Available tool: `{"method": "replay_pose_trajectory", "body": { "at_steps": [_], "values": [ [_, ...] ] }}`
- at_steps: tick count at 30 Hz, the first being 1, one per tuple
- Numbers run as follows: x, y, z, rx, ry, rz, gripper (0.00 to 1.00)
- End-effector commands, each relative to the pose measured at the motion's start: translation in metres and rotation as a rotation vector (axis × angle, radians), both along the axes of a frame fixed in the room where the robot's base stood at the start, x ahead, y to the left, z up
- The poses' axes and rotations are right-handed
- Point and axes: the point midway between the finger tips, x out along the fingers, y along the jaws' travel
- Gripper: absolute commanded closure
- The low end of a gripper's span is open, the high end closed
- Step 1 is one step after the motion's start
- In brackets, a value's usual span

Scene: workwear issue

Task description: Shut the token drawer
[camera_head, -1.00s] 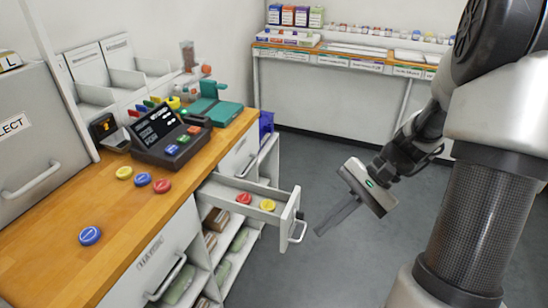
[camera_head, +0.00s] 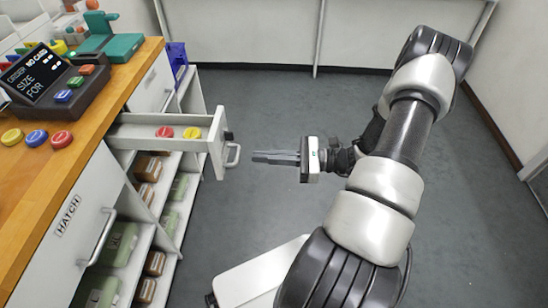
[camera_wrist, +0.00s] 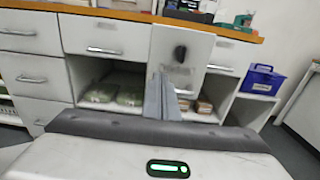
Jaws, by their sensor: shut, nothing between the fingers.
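The token drawer (camera_head: 150,131) stands pulled out from the counter in the head view. A red token (camera_head: 164,132) and a yellow token (camera_head: 192,133) lie in it. Its front panel (camera_head: 218,140) carries a handle (camera_head: 233,154) facing my gripper. My gripper (camera_head: 255,157) is shut and empty, its fingers pointing left at the handle with a small gap. In the wrist view the drawer front (camera_wrist: 180,58) is straight ahead, and my shut fingers (camera_wrist: 160,85) overlap its lower left part.
The wooden counter (camera_head: 60,165) bears a dark terminal (camera_head: 55,88), several tokens and a green device (camera_head: 108,42). Open shelves with packages lie below the drawer. A blue bin (camera_wrist: 262,80) stands to the right in the wrist view. The floor (camera_head: 250,220) is clear.

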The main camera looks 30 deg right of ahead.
Motion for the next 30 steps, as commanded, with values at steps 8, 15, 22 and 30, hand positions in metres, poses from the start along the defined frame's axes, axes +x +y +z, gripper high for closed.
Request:
{"method": "replay_pose_trajectory", "body": {
  "at_steps": [8,15,22,30],
  "values": [
    [0.028,0.050,-0.002,-0.001,0.000,0.004,1.00],
    [0.041,0.071,-0.001,-0.002,-0.001,0.002,1.00],
    [0.042,0.074,0.000,-0.003,-0.001,0.002,1.00],
    [0.043,0.075,0.000,-0.003,-0.001,0.002,1.00]
  ]
}}
